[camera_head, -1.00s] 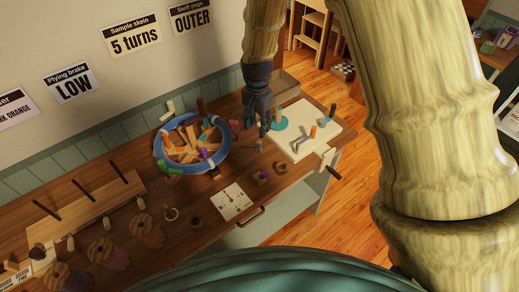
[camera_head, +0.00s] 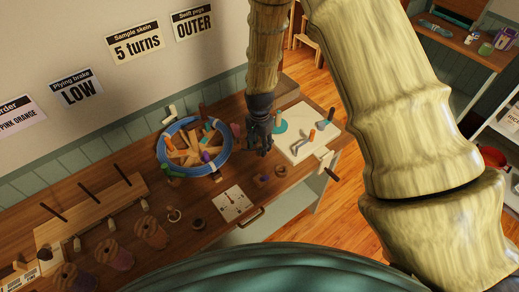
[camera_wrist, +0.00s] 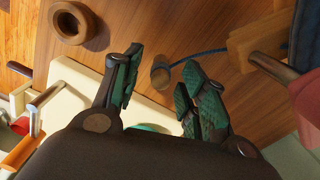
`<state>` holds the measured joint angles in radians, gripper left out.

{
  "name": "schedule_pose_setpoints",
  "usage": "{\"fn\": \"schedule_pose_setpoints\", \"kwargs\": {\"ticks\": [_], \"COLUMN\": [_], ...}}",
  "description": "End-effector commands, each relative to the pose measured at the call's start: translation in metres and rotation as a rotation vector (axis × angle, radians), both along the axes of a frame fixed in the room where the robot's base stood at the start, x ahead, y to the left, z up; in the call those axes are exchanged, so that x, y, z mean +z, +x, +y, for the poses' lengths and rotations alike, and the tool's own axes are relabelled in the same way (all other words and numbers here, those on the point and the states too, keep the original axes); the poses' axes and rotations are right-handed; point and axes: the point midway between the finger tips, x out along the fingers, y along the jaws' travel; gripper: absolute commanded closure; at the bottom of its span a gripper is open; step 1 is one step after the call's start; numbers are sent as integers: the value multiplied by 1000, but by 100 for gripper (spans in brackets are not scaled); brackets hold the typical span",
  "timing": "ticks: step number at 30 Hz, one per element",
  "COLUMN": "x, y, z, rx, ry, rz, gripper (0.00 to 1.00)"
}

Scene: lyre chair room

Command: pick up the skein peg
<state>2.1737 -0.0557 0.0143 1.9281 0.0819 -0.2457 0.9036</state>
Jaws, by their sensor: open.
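A small brown wooden peg (camera_wrist: 160,76), which looks like the skein peg, stands on the bench in the wrist view. A thin dark blue strand runs from beside it to the right. My gripper (camera_wrist: 160,88) is open, with one finger to the left of the peg and one to the right. The peg lies in line with the gap, near the fingertips; I cannot tell how far below they are. In the head view my gripper (camera_head: 259,143) points down at the bench between the blue-rimmed wheel (camera_head: 163,149) and the cream board (camera_head: 302,149). It hides the peg there.
The cream board carries upright pegs and metal cranks, close to my gripper's right. The wheel's wooden arms and coloured pegs are close on its left. A brown ring (camera_wrist: 54,22) lies on the bench. A white dial card (camera_head: 231,204) lies nearer the front edge.

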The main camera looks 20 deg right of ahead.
Motion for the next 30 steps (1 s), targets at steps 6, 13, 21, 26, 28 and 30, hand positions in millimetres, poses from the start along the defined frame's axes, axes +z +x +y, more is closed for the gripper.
{"fn": "schedule_pose_setpoints", "kwargs": {"ticks": [6, 13, 21, 26, 28, 30], "x": [-11, -12, -12, -12, -12, -12], "y": [0, 0, 0, 0, 0, 0], "z": [0, 0, 0, 0, 0, 0], "rx": [0, 0, 0, 0, 0, 0], "ry": [0, 0, 0, 0, 0, 0], "rz": [0, 0, 0, 0, 0, 0], "gripper": [58, 58, 100, 100, 100, 100]}}
